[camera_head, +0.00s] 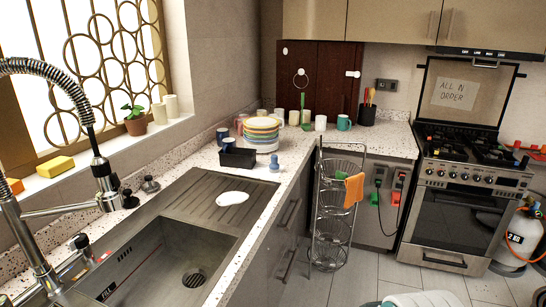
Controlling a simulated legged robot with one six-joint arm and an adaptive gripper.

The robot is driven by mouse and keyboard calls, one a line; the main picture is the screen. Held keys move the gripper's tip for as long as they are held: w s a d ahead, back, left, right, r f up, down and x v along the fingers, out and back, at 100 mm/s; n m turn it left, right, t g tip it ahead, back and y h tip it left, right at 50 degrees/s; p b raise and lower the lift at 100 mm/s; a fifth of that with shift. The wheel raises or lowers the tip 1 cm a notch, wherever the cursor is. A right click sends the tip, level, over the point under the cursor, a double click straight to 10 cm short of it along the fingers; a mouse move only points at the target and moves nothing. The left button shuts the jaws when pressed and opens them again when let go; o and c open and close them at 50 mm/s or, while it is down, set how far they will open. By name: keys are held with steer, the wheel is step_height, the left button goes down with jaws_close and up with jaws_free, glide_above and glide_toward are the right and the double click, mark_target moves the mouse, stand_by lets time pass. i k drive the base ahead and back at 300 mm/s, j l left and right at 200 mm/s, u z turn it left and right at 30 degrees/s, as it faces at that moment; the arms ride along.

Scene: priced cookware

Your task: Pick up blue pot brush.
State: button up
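A small blue object (274,162), which looks like the blue pot brush, stands on the speckled counter. It is just right of the black box and near the counter's front edge, apart from the things around it. It is small in view, so its bristles cannot be made out. My gripper does not show in this view, so its state and its place relative to the brush are hidden.
A black box (238,157) and a stack of coloured plates (261,131) stand behind and left of the brush. The sink (160,262) lies nearer, with a white item (232,198) on its drainboard. A wire rack (331,221) stands right of the counter.

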mark_target(274, 167)
steer(key=i+l, duration=0.3)
steer(key=i, duration=0.25)
steer(key=i+l, duration=0.3)
steer(key=i, duration=0.25)
steer(key=i+l+u, duration=0.1)
steer(key=i+l, duration=0.15)
steer(key=i, duration=0.3)
steer(key=i+l, duration=0.35)
steer(key=i, duration=0.15)
steer(key=i+l, duration=0.35)
steer(key=i, duration=0.2)
